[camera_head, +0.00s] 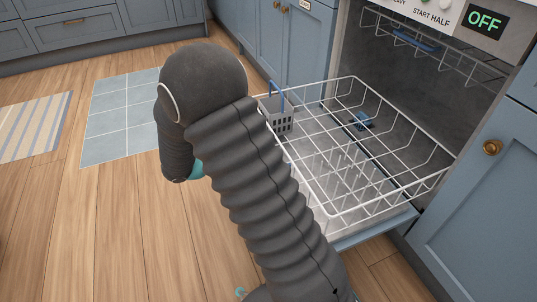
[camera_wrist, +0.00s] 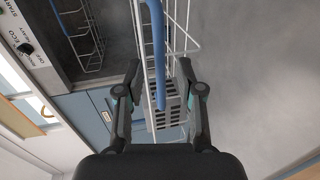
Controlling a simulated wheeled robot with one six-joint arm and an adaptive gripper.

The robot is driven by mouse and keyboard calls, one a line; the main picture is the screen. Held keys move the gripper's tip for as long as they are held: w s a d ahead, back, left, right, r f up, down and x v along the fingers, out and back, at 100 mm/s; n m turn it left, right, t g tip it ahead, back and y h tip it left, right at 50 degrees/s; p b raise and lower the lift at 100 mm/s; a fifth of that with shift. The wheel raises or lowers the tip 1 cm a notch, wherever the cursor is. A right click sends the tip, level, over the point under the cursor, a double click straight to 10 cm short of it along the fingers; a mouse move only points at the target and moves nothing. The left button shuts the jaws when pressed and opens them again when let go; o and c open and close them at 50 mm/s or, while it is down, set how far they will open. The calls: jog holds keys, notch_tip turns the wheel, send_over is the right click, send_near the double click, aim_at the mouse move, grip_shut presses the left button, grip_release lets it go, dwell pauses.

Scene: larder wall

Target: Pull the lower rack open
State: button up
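The lower rack (camera_head: 352,79), a white wire basket, stands out from the dishwasher over the lowered door (camera_head: 378,231). A grey cutlery basket (camera_head: 279,119) with a blue handle sits at its left corner. In the wrist view, the cutlery basket (camera_wrist: 168,118), its blue handle (camera_wrist: 157,45) and white rack wires (camera_wrist: 185,40) show between and beyond my fingers. My gripper (camera_wrist: 160,68) is open, with a finger on each side of them. I cannot tell whether the fingers touch the rack. In the head view my arm hides most of my gripper and part of the rack's near-left side.
Blue cabinets stand on both sides. The wooden floor (camera_head: 110,230) at left is clear, with a blue tiled mat (camera_head: 120,115) and a striped rug (camera_head: 35,125).

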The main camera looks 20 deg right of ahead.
jog(key=v, duration=0.8)
jog(key=shift+a, duration=0.3)
jog(key=s+a+f+n+g+y, duration=0.1)
jog(key=s+f+n+y, duration=0.25)
jog(key=s+f, duration=0.2)
jog(key=s+r+n+g+y+p, duration=0.1)
jog(key=s+r+n+y+p, duration=0.1)
jog(key=s+r+y, duration=0.3)
jog(key=s+d+r+m+t+y+p, duration=0.1)
jog(key=s+r+t+y+p, duration=0.1)
jog(key=r, duration=0.6)
jog(key=s+d+r+m+t+y+p, duration=0.2)
jog(key=s+r, duration=0.3)
jog(key=r, duration=0.3)
jog(key=s+d+r+m+t+y+p, duration=0.2)
jog(key=s+r+t+y+p, duration=0.1)
jog(key=r, duration=0.4)
jog(key=shift+s+r+t+p, duration=0.35)
jog(key=shift+s+p, duration=0.25)
jog(key=shift+p, duration=0.25)
jog(key=shift+m, duration=0.25)
